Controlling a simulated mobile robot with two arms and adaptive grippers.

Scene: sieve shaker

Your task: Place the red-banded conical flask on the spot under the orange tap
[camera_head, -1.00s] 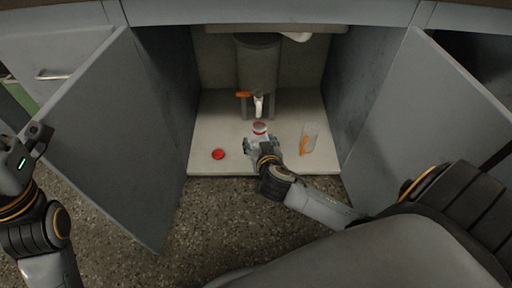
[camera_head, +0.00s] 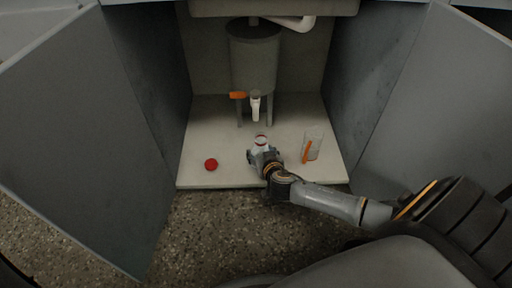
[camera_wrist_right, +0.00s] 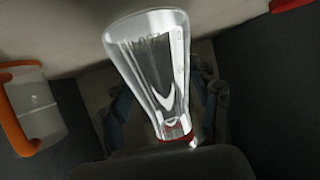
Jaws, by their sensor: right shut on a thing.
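The red-banded conical flask (camera_head: 261,141) is clear glass and stands out in front of the tank's legs in the cabinet. My right gripper (camera_head: 264,156) is shut on it from the front. In the right wrist view the flask (camera_wrist_right: 155,65) fills the middle, its red band at the lower end between the fingers (camera_wrist_right: 168,110). The orange tap (camera_head: 238,95) is on the tank's front, with a white spout (camera_head: 256,106) behind the flask. I cannot tell whether the flask's base touches the floor. No marked spot shows. My left gripper is out of view.
A glass beaker with an orange handle (camera_head: 313,146) stands to the right of the flask. A red disc (camera_head: 211,164) lies to the left. Open doors (camera_head: 78,130) flank the cabinet. Tank legs (camera_head: 239,115) stand behind the flask.

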